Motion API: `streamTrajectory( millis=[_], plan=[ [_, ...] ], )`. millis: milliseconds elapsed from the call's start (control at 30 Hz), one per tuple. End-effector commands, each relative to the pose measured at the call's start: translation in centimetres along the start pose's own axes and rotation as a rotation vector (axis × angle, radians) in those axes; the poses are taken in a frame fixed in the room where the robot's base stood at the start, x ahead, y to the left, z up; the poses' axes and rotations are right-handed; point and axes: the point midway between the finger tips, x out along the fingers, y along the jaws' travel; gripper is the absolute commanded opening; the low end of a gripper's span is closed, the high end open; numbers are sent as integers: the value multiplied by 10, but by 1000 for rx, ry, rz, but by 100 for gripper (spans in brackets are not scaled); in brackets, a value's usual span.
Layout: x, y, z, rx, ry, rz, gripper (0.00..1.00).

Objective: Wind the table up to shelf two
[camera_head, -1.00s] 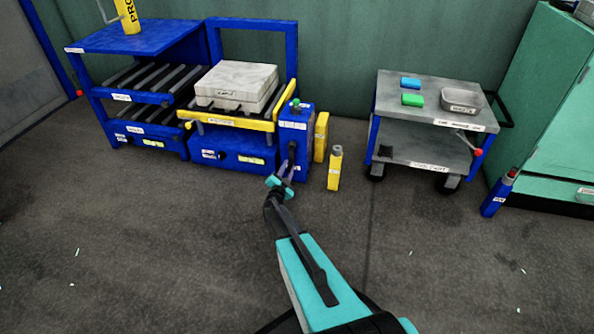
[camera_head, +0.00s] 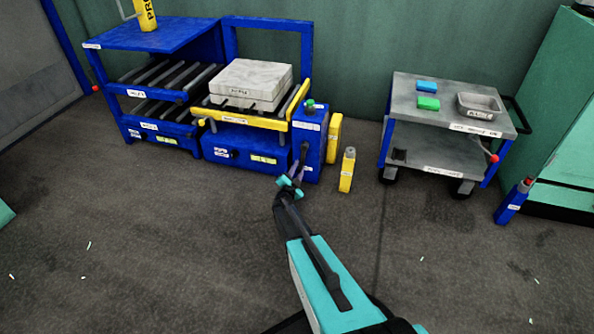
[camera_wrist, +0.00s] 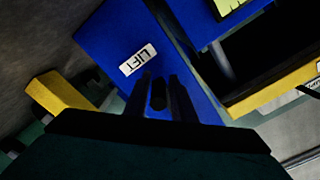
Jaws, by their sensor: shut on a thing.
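The lift table (camera_head: 262,123) has a yellow frame and dark rollers, and bears a grey block (camera_head: 250,82). It stands beside a blue rack with roller shelves (camera_head: 165,75); the table's rollers look near the upper shelf's level, but I cannot tell if they are flush. A blue post (camera_head: 309,129) stands at the table's right. The wrist view shows its "LIFT" label (camera_wrist: 138,59). My gripper (camera_head: 298,169) is at the front of this post, shut on a dark handle (camera_wrist: 158,95). The fingers hide much of the handle. The shelf labels are too small to read surely.
A grey cart (camera_head: 420,178) with blue and green blocks and a metal tray stands farther right.

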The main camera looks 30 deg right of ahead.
Motion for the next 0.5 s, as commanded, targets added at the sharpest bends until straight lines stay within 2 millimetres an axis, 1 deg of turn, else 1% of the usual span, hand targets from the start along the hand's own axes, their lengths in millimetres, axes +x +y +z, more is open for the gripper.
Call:
streamTrajectory(
  millis=[33, 433, 467, 500],
  plan=[
    [3, -12, -6, -5, 11, -17, 0],
    [2, -13, -5, -6, 10, -19, 0],
    [2, -13, -5, -6, 10, -19, 26],
    [2, -13, -5, -6, 9, -18, 33]
  ],
)
